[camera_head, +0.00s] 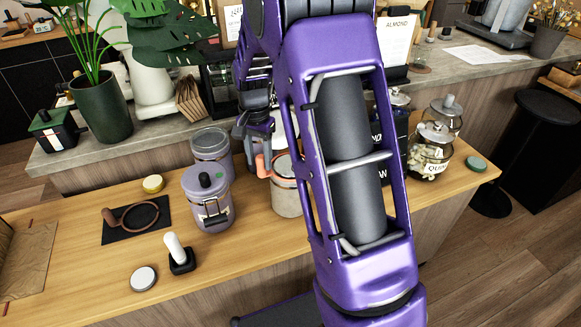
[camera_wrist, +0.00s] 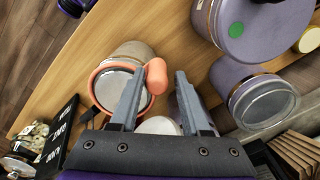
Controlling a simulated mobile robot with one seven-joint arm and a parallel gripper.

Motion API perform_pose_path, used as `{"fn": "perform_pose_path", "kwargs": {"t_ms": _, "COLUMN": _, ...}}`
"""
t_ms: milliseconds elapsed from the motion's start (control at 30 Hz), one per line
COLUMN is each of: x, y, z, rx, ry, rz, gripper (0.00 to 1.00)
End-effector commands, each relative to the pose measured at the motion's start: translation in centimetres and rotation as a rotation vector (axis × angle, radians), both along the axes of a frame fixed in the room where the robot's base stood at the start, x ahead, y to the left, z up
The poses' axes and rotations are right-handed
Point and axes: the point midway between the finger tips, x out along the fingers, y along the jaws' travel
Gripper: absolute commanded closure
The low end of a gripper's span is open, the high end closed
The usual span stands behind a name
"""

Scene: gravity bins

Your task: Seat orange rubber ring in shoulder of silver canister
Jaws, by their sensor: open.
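The silver canister (camera_head: 287,203) stands open on the wooden counter, partly hidden by my arm; its side also shows in the wrist view (camera_wrist: 133,51). The orange rubber ring (camera_wrist: 93,84) lies around its mouth, with a thick tab (camera_wrist: 157,77) sticking out to one side. The tab also shows in the head view (camera_head: 263,167). My gripper (camera_wrist: 159,84) is open, its fingers on either side of the tab with gaps visible. In the wrist view one finger covers part of the ring. I cannot tell whether the ring sits fully down in the shoulder.
A lidded lavender canister (camera_head: 208,207) and another clear-topped canister (camera_head: 212,150) stand close on the left. A brown ring (camera_head: 138,216) lies on a black mat (camera_head: 112,232). A white-handled tool (camera_head: 177,250) and a pale disc (camera_head: 144,278) are nearer. Glass jars (camera_head: 430,150) stand right.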

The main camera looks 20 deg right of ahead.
Motion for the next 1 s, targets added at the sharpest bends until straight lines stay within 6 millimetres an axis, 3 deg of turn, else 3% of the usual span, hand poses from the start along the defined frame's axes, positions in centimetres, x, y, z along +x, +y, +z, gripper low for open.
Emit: {"fn": "perform_pose_path", "kwargs": {"t_ms": 1000, "x": -0.4, "y": -0.4, "z": 3.1, "rx": -0.001, "ry": -0.001, "rz": 0.000, "gripper": 0.53}}
